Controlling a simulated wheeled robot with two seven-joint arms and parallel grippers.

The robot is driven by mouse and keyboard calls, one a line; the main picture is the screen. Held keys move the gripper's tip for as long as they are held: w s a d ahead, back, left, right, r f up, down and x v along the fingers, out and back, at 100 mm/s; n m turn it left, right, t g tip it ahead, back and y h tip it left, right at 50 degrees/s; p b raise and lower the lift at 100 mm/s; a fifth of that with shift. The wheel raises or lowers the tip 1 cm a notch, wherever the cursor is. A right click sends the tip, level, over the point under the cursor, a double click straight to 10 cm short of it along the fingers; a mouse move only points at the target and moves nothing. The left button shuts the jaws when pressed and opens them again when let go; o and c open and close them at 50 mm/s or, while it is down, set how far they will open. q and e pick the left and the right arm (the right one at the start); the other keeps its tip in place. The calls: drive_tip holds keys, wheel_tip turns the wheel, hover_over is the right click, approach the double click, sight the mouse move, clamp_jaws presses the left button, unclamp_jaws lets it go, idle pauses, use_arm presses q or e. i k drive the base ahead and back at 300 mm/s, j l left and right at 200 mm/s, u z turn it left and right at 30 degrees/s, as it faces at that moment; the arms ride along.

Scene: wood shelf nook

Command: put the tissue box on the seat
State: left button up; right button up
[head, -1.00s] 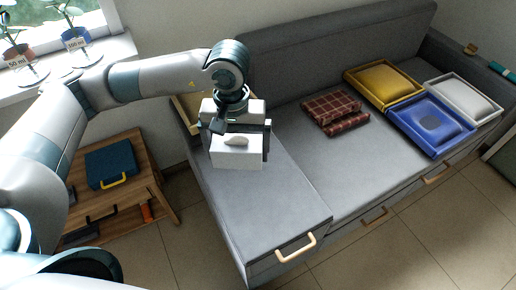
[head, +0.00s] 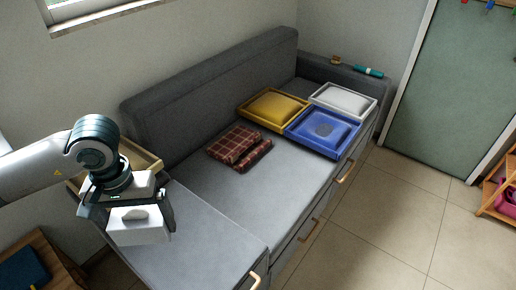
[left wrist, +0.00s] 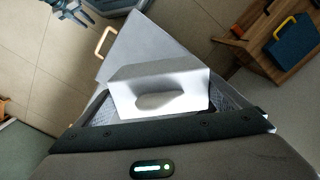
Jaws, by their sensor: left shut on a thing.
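The white tissue box (head: 138,228) is between the fingers of my left gripper (head: 128,208), over the near left end of the grey sofa. The gripper is shut on it. The box also shows in the left wrist view (left wrist: 158,90), with a tissue opening on its face. The sofa's grey seat (head: 215,215) runs from below the box toward the back right. I cannot tell whether the box touches the surface under it.
A folded red plaid blanket (head: 238,146) lies on the seat. Beyond it are yellow (head: 243,111), blue (head: 322,152) and white (head: 371,108) trays with cushions. A wooden tray (head: 140,155) is behind my gripper. The seat's near middle is clear.

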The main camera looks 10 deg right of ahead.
sight(301, 167)
drive_tip(key=l, duration=0.55)
drive_tip(key=k+l, duration=0.15)
drive_tip(key=l, duration=0.35)
drive_tip(key=i+l+z, duration=0.1)
drive_tip(key=i+l, duration=0.25)
drive_tip(key=l, duration=0.15)
drive_tip(key=i+l, duration=0.3)
drive_tip(key=l, duration=0.2)
drive_tip(key=i+j+z, duration=0.15)
drive_tip(key=i, duration=0.7)
